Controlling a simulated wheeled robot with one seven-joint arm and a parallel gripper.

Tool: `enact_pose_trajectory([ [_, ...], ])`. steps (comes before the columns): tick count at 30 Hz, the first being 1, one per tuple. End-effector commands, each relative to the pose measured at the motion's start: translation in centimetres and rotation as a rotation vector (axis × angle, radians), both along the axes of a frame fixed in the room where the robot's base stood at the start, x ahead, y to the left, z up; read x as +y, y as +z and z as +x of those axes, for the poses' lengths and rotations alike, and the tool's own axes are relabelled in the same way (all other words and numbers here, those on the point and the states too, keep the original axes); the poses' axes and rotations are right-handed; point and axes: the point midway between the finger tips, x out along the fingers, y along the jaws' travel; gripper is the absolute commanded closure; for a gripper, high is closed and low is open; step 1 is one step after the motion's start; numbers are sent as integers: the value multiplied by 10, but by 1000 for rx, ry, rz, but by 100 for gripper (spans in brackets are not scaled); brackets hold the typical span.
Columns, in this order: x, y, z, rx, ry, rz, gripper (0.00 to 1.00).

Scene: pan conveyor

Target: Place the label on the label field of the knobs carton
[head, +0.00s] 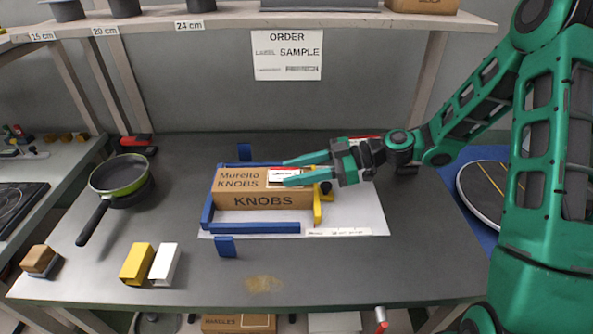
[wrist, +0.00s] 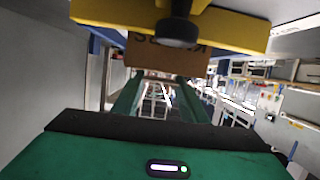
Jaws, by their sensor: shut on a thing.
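The knobs carton (head: 235,198) is a brown box marked "Muretto KNOBS" on top and "KNOBS" on its front. It sits in a blue frame (head: 260,228) with a yellow piece (head: 318,212) at its right end. My gripper (head: 286,172) reaches in from the right over the right part of the carton's top. A small white label (head: 284,175) with a red mark shows between its fingers, and the gripper is shut on it. I cannot tell whether the label touches the carton. In the wrist view, part of the carton (wrist: 150,55) shows beyond the fingers.
A white sheet (head: 372,205) lies under the frame. A yellow block (head: 138,263) and a white block (head: 164,264) stand at the front left. A pan (head: 119,176) lies on the left. An order sign reading "SAMPLE" (head: 286,55) hangs behind. The table's right front is clear.

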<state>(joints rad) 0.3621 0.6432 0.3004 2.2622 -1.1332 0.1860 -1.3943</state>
Motion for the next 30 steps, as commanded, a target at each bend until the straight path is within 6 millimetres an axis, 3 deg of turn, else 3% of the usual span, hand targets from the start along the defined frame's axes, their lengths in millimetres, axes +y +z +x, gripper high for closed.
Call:
enact_pose_trajectory([
  [10, -1, -14, -2, 10, 1, -14, 85],
  [11, -1, -14, -2, 11, 2, -14, 54],
  [12, -1, -14, -2, 11, 2, -14, 45],
  [13, -1, -15, -2, 13, 2, -14, 42],
  [22, 0, -15, -5, 16, 7, -14, 42],
  [27, -1, -2, -4, 13, 6, -15, 42],
  [30, -20, 3, -2, 14, -1, -14, 42],
])
